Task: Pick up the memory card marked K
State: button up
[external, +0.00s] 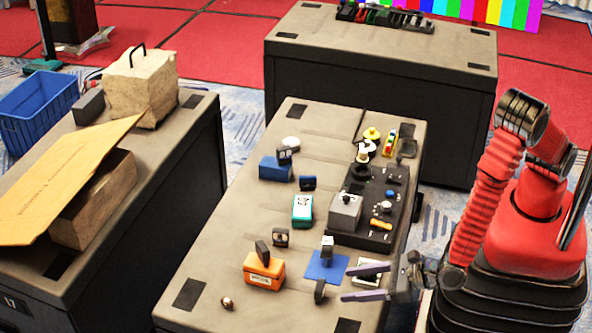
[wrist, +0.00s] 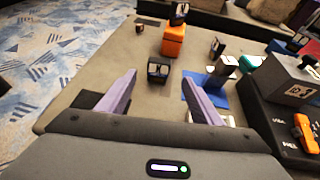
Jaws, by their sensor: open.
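My gripper (external: 346,283) is open and empty at the near right of the middle table; its two purple-grey fingers also show in the wrist view (wrist: 158,92). A small dark upright card (external: 320,291) stands on the table just ahead of the fingertips. In the wrist view this card (wrist: 158,70) lies ahead between the fingers, apart from them, with two pale marks on its face. Similar dark cards stand by the orange box (external: 281,237), on it (external: 262,251), and farther back (external: 308,183). I cannot read a K on any of them.
A blue mat (external: 337,275) with a grey-and-blue object (external: 327,248) lies beside the fingers. The orange box (external: 263,272) is beyond the near card. A black panel (external: 345,238) with a grey block and knobs fills the table's right side. The near left tabletop is mostly clear.

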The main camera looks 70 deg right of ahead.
send_near(306, 304)
jog(key=w, duration=0.2)
jog(key=w+r, duration=0.1)
jog(key=w, duration=0.1)
jog(key=shift+w+r, duration=0.15)
jog(key=shift+w, duration=0.1)
dwell(0.4)
jog(key=shift+x, duration=2.6)
jog(key=shift+a, duration=0.2)
jog(key=shift+s, duration=0.1)
jog(key=c, duration=1.1)
